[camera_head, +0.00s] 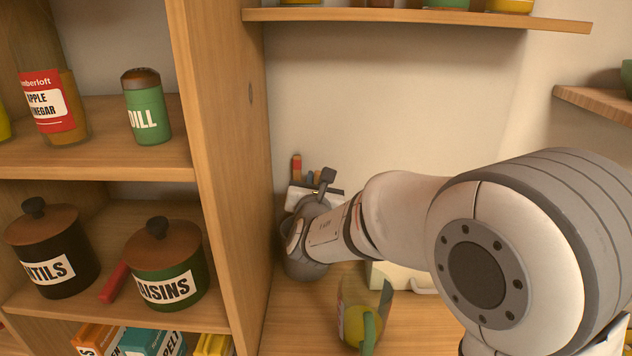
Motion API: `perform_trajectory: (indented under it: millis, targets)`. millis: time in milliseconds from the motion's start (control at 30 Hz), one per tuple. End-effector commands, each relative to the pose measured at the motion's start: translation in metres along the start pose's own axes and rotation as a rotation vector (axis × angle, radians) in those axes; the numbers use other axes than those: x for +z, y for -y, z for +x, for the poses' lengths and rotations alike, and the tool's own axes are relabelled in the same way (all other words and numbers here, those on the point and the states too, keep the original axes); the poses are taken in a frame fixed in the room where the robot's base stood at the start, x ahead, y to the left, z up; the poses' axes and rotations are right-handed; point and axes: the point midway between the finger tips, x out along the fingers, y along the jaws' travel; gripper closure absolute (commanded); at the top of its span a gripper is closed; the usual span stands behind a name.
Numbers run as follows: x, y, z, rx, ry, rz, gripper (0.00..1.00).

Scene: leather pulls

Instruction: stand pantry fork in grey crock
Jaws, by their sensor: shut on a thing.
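The grey crock (303,268) stands on the wooden counter against the back wall, just right of the cabinet's upright panel. My arm reaches in from the right, and its wrist covers much of the crock. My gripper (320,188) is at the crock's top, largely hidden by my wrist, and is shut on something.
The cabinet's upright panel (228,150) is close on the left, and a shelf (420,17) runs above. A green-and-yellow item (358,325) stands on the counter in front. A pale object (385,274) lies under my arm. Pots and jars fill the left shelves.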

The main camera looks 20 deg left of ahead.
Motion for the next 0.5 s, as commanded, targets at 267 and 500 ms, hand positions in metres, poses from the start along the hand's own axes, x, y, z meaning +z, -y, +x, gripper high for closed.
perform_trajectory:
  millis: [267, 500]
  targets:
    - [0.0005, -0.0006, -0.0001, 0.001, 0.0, 0.0, 0.72]
    - [0.0003, -0.0009, -0.0002, 0.001, 0.0, 0.0, 0.61]
